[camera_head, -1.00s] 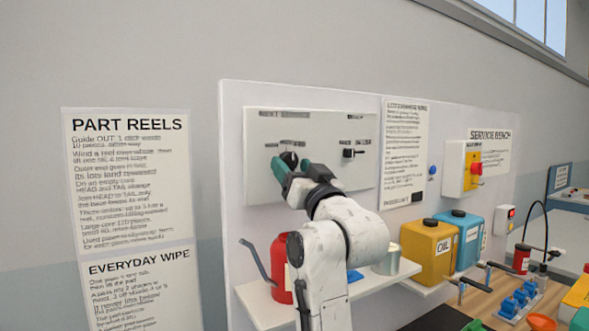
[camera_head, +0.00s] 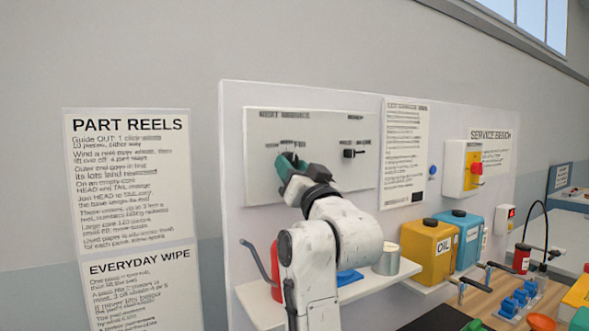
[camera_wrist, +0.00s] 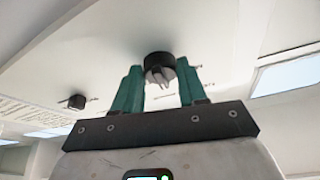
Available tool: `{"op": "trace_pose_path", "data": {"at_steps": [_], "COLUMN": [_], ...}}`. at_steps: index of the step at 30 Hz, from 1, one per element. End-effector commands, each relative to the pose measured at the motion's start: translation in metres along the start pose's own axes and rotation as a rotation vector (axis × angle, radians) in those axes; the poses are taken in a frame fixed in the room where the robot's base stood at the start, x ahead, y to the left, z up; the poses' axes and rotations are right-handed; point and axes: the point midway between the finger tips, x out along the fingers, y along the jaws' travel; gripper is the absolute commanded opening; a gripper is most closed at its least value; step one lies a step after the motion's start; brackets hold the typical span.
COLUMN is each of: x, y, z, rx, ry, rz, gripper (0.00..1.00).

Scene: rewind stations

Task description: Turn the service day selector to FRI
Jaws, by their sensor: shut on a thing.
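The service day selector is a black round knob (camera_wrist: 160,66) with a light grey grip bar, on the white panel (camera_head: 318,190) headed NEXT SERVICE. In the wrist view it stands between the two green fingers of my gripper (camera_wrist: 158,88), which is shut on it. In the head view my gripper (camera_head: 286,168) is at the left part of the panel and hides the knob. Small blurred lettering shows just above it, apparently ending in FRI; I cannot tell which day the knob points to.
A second black knob (camera_head: 348,153) sits right on the same panel, also in the wrist view (camera_wrist: 77,102). A yellow oil can (camera_head: 432,250) stands right.

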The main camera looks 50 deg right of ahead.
Motion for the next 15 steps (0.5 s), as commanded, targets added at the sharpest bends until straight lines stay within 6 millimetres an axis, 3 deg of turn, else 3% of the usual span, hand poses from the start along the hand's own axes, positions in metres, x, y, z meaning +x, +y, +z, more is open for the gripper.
{"op": "trace_pose_path", "data": {"at_steps": [15], "x": [0.0006], "y": [-0.0067], "z": [-0.0006], "rx": [0.396], "ry": [-0.001], "rz": [0.162], "gripper": [0.11]}}
